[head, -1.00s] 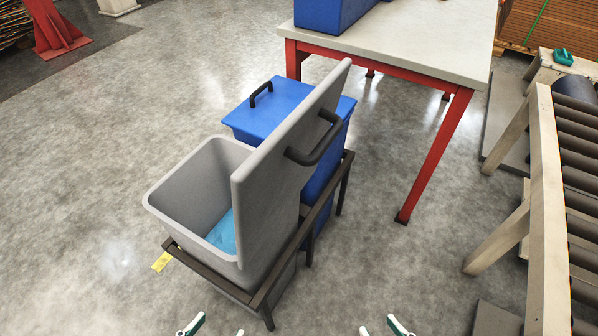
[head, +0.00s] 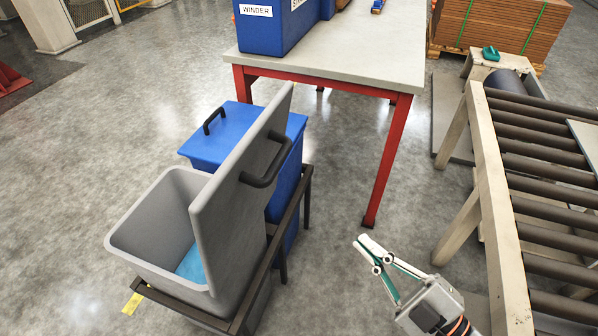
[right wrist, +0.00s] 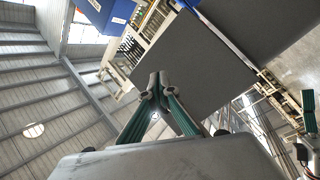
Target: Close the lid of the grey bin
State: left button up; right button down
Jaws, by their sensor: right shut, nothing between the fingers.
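The grey bin (head: 150,218) stands open in a dark metal frame at the left of the head view, with something light blue inside. Its grey lid (head: 235,210) stands raised and nearly upright along the bin's right side. A dark handle (head: 268,165) is on the lid's right face. My right gripper (head: 362,241) is to the right of the lid, apart from it, shut and empty, its fingers pointing up and left. Its closed fingertips also show in the right wrist view (right wrist: 158,80). My left gripper is not in view.
A blue bin (head: 225,140) with a closed lid stands behind the grey one. A red-legged table (head: 350,60) bearing blue boxes (head: 270,28) is behind. A roller conveyor (head: 505,190) is on the right. Open floor lies between the bin frame and conveyor.

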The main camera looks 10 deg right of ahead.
notch_tip(320, 180, up, 9)
jog(key=n+g+y, duration=0.6)
jog(key=n+y, duration=0.3)
jog(key=n, duration=0.5)
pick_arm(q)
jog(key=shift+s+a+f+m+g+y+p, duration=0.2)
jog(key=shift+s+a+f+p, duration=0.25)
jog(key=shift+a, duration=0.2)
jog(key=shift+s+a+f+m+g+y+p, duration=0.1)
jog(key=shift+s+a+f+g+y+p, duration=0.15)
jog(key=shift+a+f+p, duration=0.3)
pick_arm(e)
jog(key=x, duration=1.4)
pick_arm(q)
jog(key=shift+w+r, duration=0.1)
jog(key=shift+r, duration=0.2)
pick_arm(e)
jog(key=shift+w+r, duration=0.1)
jog(key=shift+r, duration=0.05)
